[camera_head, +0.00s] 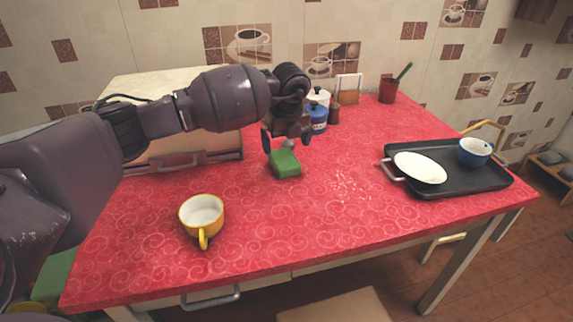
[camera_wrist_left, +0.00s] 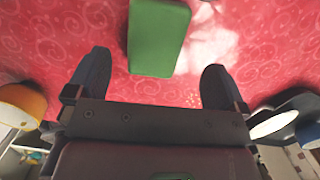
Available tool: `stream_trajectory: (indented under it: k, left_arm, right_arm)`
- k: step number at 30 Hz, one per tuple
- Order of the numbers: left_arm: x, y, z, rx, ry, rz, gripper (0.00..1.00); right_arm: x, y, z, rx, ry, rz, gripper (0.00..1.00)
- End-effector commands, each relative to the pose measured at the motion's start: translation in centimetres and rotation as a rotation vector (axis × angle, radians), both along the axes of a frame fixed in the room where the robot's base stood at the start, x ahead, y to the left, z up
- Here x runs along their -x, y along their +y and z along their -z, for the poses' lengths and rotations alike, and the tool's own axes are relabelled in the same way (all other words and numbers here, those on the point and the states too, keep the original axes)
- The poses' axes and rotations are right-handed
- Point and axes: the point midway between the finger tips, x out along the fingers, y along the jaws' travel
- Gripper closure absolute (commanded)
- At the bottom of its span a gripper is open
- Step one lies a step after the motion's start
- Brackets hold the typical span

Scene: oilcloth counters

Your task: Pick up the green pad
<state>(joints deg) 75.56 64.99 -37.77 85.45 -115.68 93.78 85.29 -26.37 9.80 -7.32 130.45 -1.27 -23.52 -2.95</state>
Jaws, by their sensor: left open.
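The green pad (camera_head: 285,164) lies flat on the red oilcloth near the middle of the counter. It also shows in the left wrist view (camera_wrist_left: 157,40), at the top, between the lines of the two fingers. My left gripper (camera_head: 287,142) is open and empty, just above and behind the pad in the head view. In the left wrist view its two fingers (camera_wrist_left: 152,85) stand wide apart, with bare cloth between them. The gripper seems apart from the pad. My right gripper is not in view.
A yellow mug (camera_head: 202,215) stands at the front left. A black tray (camera_head: 448,181) at the right holds a white dish (camera_head: 420,167) and a blue bowl (camera_head: 474,152). Several jars, including a blue one (camera_head: 317,120), and a red cup (camera_head: 388,91) stand behind. Cloth around the pad is clear.

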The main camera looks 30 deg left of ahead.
Motion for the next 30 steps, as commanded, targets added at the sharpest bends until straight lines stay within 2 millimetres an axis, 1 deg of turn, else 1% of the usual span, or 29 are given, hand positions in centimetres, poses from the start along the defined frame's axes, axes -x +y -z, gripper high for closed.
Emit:
stream_trajectory:
  k: [1,5,11,15,20,23,24,25,30]
  left_arm:
    - [0.0,0.1,0.5,0.000,0.001,0.000,0.01]
    - [0.0,0.1,1.0,0.000,0.000,0.001,0.01]
    - [0.5,0.3,3.9,-0.001,0.007,0.002,0.01]
    - [0.3,0.5,5.6,-0.001,0.004,0.000,0.01]
    - [0.2,0.6,5.5,0.000,-0.003,0.000,0.01]
    - [0.2,0.6,5.4,-0.001,-0.004,0.000,0.01]
    - [0.2,0.6,5.3,-0.001,-0.004,0.000,0.03]
    - [0.2,0.6,5.3,-0.001,-0.004,0.000,0.07]
    - [0.2,0.6,5.4,0.000,-0.004,0.000,0.33]
  right_arm:
    - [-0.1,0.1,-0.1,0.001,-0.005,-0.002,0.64]
    - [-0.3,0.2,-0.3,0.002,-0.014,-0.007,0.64]
    - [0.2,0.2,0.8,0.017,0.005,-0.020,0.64]
    - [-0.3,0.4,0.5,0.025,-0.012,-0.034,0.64]
    - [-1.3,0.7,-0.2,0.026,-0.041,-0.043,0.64]
    - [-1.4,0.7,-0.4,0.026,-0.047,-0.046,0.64]
    - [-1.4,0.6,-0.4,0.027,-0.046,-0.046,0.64]
    - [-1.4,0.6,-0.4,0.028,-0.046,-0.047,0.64]
    - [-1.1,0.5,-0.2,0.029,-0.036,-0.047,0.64]
